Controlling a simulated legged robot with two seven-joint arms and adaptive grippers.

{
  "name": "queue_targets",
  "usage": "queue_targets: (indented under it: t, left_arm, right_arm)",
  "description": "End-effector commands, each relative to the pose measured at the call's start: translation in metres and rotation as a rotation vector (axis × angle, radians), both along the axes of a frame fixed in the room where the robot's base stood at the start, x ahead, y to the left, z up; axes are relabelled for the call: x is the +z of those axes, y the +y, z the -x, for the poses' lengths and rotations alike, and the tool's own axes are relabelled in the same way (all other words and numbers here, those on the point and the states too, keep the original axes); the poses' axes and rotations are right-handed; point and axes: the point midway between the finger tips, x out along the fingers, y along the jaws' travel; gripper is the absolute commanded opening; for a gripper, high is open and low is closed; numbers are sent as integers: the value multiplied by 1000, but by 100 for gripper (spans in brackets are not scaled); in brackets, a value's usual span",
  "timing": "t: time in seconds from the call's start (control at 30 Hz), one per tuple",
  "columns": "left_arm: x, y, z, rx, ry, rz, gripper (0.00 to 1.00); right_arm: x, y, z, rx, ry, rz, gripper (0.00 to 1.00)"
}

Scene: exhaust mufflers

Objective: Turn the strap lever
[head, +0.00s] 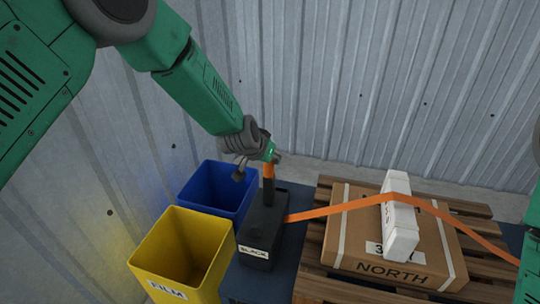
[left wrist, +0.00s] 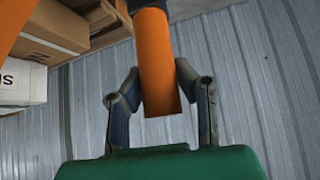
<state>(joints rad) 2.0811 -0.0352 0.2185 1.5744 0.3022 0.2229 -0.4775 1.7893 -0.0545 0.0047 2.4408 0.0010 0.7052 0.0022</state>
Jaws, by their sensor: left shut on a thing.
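The strap lever is an orange handle (head: 268,171) with a dark lower part, standing roughly upright on a black box (head: 262,232). In the left wrist view the orange handle (left wrist: 159,85) lies between the two fingers of my left gripper (left wrist: 158,75). An orange strap (head: 335,209) runs from the black box across a carton to the right. My right gripper is out of view.
The carton (head: 345,240) marked NORTH lies on a wooden pallet (head: 320,285), with a white block (head: 399,225) under the strap. A blue bin (head: 205,200) and a yellow bin (head: 160,225) labelled FILM stand left of the box. A corrugated wall (head: 330,80) is behind.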

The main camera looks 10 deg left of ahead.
Motion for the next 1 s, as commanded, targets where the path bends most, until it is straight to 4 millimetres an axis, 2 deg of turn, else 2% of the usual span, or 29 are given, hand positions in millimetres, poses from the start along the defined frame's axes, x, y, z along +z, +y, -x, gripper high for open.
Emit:
queue_targets:
  t: [0.23,0.27,0.3,0.33,0.73,1.0]
  left_arm:
    - [0,0,-1,1,-2,0,0]
    - [0,0,-1,1,-2,0,31]
    - [0,0,-1,1,-2,0,45]
    - [0,0,-1,1,-2,0,48]
    - [6,2,5,1,-2,0,48]
    - [45,9,38,0,-3,-1,48]
  right_arm:
    - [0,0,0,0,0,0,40]
    - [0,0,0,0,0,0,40]
    - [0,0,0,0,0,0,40]
    - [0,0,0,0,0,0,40]
    - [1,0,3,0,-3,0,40]
    - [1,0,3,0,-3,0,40]
